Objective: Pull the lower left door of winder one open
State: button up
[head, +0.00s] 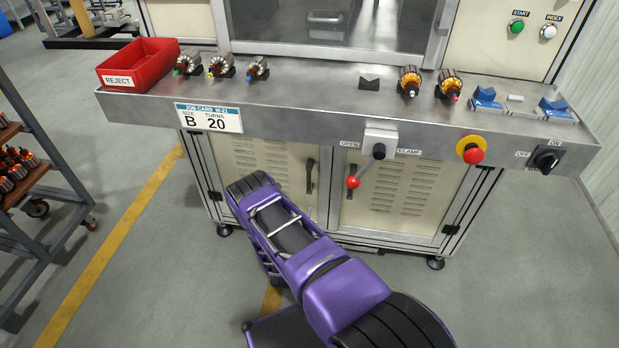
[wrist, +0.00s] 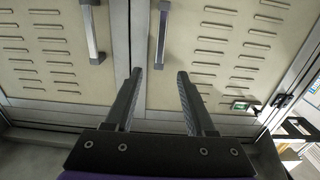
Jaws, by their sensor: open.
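The lower left door (head: 262,165) of the winder is a cream louvred panel and looks closed. Its dark upright handle (head: 310,176) is near the middle seam. My arm reaches across in front of this door; the fingers are hidden in the head view. The wrist view looks turned upside down, so the left door (wrist: 225,50) shows on its right side. There my gripper (wrist: 159,74) is open and empty. The handle's near end (wrist: 160,60) shows between and just beyond the fingertips; I see no contact.
The right door (head: 400,195) with its own handle (head: 350,182) is beside it. Above, the bench front (head: 290,127) overhangs, with a red-knobbed clamp lever (head: 353,182) hanging down. A rack (head: 50,170) stands at the left; floor between is clear.

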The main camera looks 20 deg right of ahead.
aim_at(309, 178)
jog(key=b+x, duration=0.2)
jog(key=x, duration=1.4)
jog(key=shift+w+d+b, duration=0.2)
jog(key=shift+w+b, duration=0.05)
jog(key=shift+b, duration=0.1)
jog(key=shift+r, duration=0.1)
grip_shut()
dwell(0.5)
